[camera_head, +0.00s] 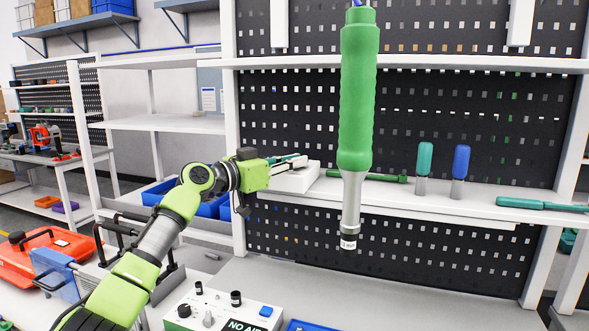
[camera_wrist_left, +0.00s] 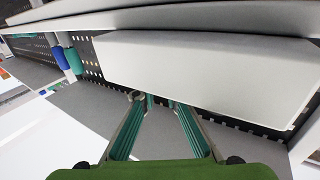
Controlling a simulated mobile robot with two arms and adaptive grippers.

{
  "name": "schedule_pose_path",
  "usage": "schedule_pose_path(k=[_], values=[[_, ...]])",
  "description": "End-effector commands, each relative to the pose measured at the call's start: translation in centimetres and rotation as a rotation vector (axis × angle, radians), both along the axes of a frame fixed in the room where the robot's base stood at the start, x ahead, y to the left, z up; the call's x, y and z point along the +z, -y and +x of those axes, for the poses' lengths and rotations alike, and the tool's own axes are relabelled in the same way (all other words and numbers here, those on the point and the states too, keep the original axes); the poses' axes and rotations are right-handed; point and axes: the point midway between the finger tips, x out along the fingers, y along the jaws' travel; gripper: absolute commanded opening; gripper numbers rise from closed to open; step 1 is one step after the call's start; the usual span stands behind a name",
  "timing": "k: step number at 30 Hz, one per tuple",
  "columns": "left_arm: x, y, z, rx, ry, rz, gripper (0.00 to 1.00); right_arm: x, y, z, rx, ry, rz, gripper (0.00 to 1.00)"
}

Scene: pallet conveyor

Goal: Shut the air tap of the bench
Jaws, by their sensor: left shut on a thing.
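My left gripper (camera_head: 303,160) reaches in from the left to the left end of the bench shelf, by a pale block (camera_head: 293,180). In the left wrist view its two green-lined fingers (camera_wrist_left: 154,100) point at the lower edge of a large light grey body (camera_wrist_left: 205,68). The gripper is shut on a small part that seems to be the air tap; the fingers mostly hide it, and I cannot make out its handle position. A control box (camera_head: 215,310) on the bench top carries a sign reading "NO AIR". My right gripper is not in view.
A green-handled tool (camera_head: 358,95) hangs upright in front of the bench. Green (camera_head: 424,160) and blue (camera_head: 461,163) screwdrivers stand on the shelf, with green tools lying beside them. Blue bins (camera_head: 205,205) are behind my left wrist. The bench top (camera_head: 400,295) is clear at centre right.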

Motion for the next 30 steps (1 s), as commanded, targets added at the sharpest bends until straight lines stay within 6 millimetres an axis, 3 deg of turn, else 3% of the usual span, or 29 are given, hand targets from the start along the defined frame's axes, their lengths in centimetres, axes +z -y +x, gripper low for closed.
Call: schedule_pose_path(k=[13,14,15,30], values=[[0.10,-0.05,0.04,-0.003,0.001,-0.001,0.00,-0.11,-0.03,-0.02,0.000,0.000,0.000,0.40],[0.10,-0.05,0.04,-0.003,0.001,-0.001,0.19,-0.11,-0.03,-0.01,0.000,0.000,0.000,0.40],[0.09,-0.04,0.03,-0.003,0.001,-0.001,0.28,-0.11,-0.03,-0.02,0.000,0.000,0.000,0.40],[0.11,-0.04,0.02,0.004,-0.001,0.001,0.28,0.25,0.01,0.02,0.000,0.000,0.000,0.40]])
